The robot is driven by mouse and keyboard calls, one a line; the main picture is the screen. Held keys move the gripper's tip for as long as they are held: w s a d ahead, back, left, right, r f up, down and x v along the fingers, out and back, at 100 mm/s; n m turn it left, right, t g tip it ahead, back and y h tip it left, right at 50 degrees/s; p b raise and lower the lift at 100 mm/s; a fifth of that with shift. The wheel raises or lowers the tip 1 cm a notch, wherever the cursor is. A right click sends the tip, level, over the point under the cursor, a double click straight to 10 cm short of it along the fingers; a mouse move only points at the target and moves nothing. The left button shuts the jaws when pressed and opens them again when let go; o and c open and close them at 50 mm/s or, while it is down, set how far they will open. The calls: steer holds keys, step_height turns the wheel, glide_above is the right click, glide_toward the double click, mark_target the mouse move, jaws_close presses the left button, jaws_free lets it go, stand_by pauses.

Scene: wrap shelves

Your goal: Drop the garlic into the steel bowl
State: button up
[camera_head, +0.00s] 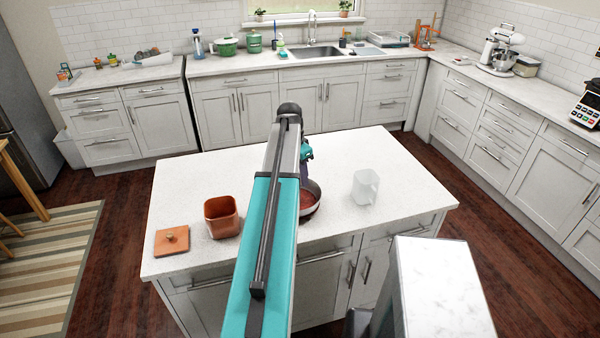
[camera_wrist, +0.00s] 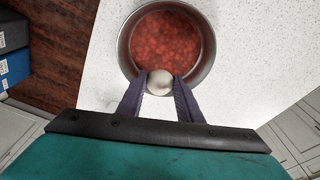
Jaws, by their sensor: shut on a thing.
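In the wrist view, my gripper (camera_wrist: 160,92) is shut on the garlic (camera_wrist: 160,82), a pale round bulb between its two dark fingers. The garlic appears over the near rim of the steel bowl (camera_wrist: 209,62). The bowl holds a red, chunky filling (camera_wrist: 165,40). In the head view, the steel bowl (camera_head: 317,188) stands on the white island and is partly hidden behind my arm. The garlic cannot be made out in the head view. How high the garlic is above the bowl is hard to tell.
On the white island (camera_head: 400,200), an orange-brown square canister (camera_head: 221,216) and its lid (camera_head: 172,240) lie left of my arm. A clear jug (camera_head: 364,187) stands right of the bowl. The island top is bare around them.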

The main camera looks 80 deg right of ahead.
steer(key=o, duration=1.1)
steer(key=shift+r, duration=0.15)
step_height(320, 180, up, 13)
steer(key=w+a+b, duration=0.1)
steer(key=b, duration=0.4)
steer(key=shift+w+a+r, duration=0.2)
steer(key=shift+a, duration=0.05)
steer(key=shift+s, duration=0.1)
stand_by(0.7)
